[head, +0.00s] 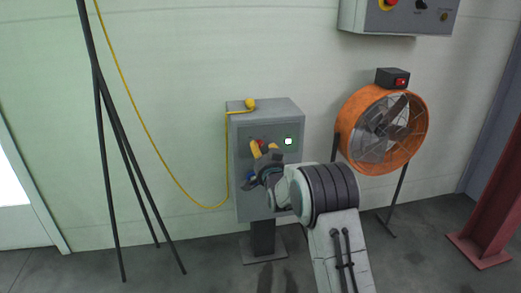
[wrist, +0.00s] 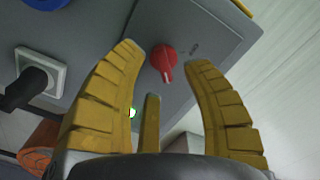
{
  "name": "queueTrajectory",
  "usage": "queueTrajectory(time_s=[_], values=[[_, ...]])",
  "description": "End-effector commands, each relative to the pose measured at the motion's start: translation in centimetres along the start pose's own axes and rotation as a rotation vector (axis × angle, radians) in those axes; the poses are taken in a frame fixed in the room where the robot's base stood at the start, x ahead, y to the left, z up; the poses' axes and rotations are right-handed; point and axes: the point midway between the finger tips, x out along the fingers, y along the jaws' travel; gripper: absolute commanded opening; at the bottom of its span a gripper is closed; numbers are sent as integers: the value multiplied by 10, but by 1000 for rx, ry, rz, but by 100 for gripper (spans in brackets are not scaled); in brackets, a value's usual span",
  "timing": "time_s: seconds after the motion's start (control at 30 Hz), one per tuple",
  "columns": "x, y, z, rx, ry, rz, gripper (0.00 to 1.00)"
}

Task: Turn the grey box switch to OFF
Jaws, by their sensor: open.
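The grey box (head: 270,114) stands on a short post against the wall. Its red rotary switch (wrist: 164,62) shows in the wrist view, with a pale pointer mark at its lower end; a small faint label beside it is too blurred to read. In the head view only a bit of the red switch (head: 262,141) shows behind the fingers. My gripper (head: 264,148) is in front of the box face. In the wrist view its yellow fingers are spread open, one on each side of the switch, with a gap to it; whether they reach its depth I cannot tell.
A green-lit button (wrist: 132,112) and a white socket (wrist: 40,74) with a dark plug share the box face. A yellow cable (head: 175,173) hangs to the left. An orange fan (head: 347,116) stands to the right. A control panel (head: 406,18) hangs above.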

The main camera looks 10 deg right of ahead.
Motion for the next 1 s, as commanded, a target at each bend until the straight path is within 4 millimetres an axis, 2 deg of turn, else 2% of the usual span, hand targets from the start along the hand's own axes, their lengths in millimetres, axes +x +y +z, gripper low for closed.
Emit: queueTrajectory(time_s=[0.33,0.83,0.87,1.0], values=[[25,1,1,-1,0,0,44],[30,0,0,-1,-1,1,44],[30,0,0,-1,-1,1,46],[30,0,0,-1,-1,1,33]])
